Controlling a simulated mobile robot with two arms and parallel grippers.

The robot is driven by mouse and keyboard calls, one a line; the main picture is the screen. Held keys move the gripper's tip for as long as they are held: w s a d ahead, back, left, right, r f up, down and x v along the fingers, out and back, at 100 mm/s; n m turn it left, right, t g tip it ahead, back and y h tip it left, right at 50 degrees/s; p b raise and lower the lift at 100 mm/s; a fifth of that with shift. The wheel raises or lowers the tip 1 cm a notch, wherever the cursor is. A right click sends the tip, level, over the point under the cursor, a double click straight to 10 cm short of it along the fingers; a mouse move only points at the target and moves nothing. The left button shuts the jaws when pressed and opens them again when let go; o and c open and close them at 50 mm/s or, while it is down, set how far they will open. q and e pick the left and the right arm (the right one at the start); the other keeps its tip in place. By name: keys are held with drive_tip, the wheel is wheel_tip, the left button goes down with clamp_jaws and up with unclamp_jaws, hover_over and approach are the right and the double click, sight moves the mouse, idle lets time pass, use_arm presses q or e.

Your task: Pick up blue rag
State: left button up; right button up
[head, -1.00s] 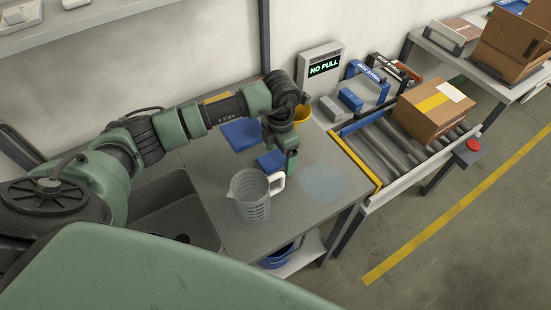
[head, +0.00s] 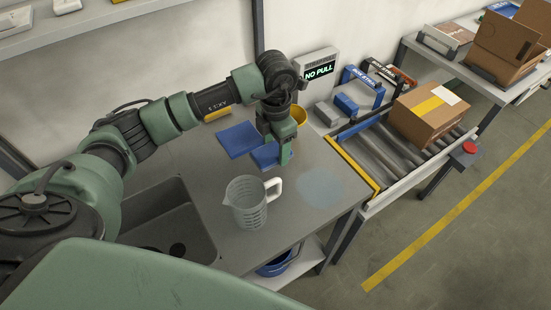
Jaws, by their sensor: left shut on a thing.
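A blue rag (head: 264,156) hangs at my left gripper (head: 283,161) over the grey counter, left of the clear measuring jug's handle. My left gripper points down and is shut on the rag; its fingertips are small and partly hidden. The rag looks a little above the counter, though the gap is hard to judge. A second flat blue piece (head: 237,138) lies on the counter just behind and to the left; I cannot tell what it is. My right gripper is not in view.
The clear measuring jug (head: 246,206) stands in front of the gripper. A pale wet-looking patch (head: 322,186) marks the bare counter at right. A roller conveyor (head: 378,155) carries a cardboard box (head: 425,116).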

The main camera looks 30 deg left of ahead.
sight(276, 149)
use_arm(q)
wheel_tip(276, 149, up, 14)
drive_tip(key=b, duration=0.1)
drive_tip(key=shift+r+b, duration=0.2)
drive_tip(key=shift+b, duration=0.15)
